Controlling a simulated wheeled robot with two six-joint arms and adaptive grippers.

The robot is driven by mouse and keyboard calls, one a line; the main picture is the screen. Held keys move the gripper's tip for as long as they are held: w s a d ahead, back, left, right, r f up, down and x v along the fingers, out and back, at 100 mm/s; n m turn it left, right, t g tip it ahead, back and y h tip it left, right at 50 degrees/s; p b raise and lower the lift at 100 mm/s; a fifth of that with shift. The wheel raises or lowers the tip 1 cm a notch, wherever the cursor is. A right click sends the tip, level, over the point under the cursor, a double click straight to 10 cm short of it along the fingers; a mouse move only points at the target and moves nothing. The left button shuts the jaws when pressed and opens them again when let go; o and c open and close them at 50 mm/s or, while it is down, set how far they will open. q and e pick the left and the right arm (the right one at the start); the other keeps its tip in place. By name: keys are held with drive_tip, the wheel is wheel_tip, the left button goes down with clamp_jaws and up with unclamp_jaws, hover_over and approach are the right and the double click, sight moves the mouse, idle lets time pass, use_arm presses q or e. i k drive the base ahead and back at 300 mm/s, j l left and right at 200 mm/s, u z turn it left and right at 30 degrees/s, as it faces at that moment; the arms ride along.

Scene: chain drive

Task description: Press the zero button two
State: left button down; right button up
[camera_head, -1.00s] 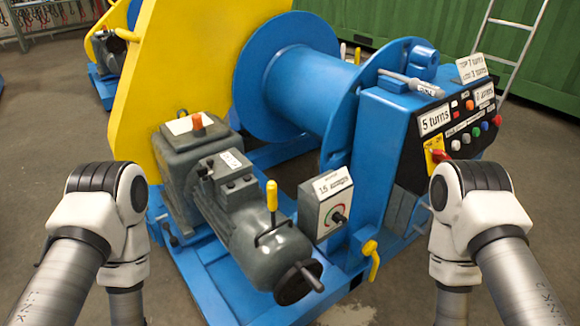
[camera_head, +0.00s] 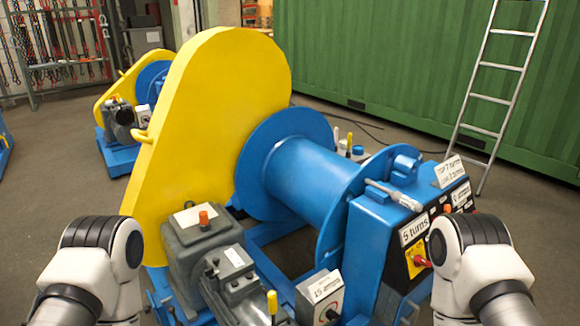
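The blue control box with its dark panel (camera_head: 395,268) stands at the right of the winch in the head view. A "5 turns" sign (camera_head: 414,229) and a red knob on a yellow plate (camera_head: 421,261) show on the panel's left part. I cannot pick out the zero button. Neither of my grippers is in view. Only upper links of my arms show, at the lower left and lower right.
A blue drum (camera_head: 305,178) and a tall yellow guard (camera_head: 213,110) fill the middle. A grey motor unit (camera_head: 200,250) and a small dial box (camera_head: 320,298) stand in front. A ladder (camera_head: 502,85) leans by a green container (camera_head: 400,60). Floor is open at the left.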

sight(447, 208)
drive_tip(key=z, duration=1)
